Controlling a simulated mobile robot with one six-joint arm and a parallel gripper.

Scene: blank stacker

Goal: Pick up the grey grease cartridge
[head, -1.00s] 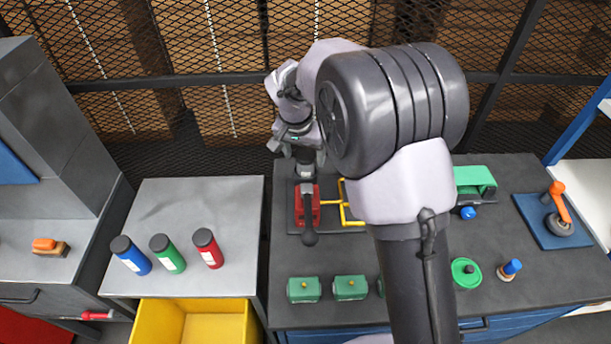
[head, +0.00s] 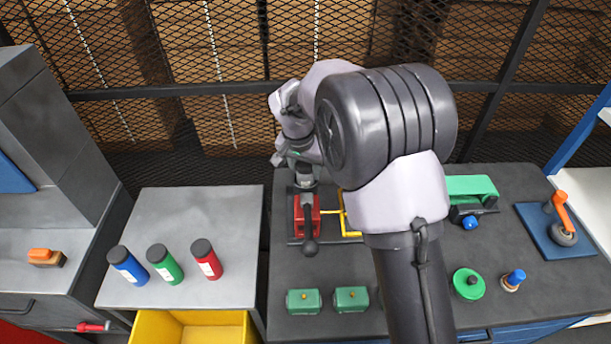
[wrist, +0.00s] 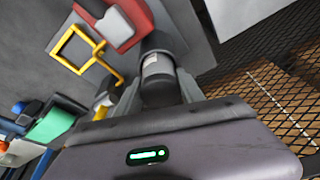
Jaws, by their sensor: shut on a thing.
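The grey grease cartridge (wrist: 157,66), a cylinder with a dark end and a pale label, sits between the two fingers of my gripper (wrist: 159,92) in the wrist view. My gripper is shut on it. In the head view my gripper (head: 303,170) is at the back of the dark bench, just behind the red clamp. Only a small part of the cartridge (head: 306,186) shows below the fingers there. I cannot tell whether it touches the bench. Blue (head: 128,266), green (head: 165,264) and red (head: 207,260) cartridges with dark caps stand on the grey cabinet at left.
The red clamp with a black lever (head: 308,222) and a yellow frame (head: 345,215) are close in front of my gripper. Green boxes (head: 303,302) line the bench front. A yellow bin (head: 190,332) is at lower left. Mesh fencing (head: 220,115) stands behind.

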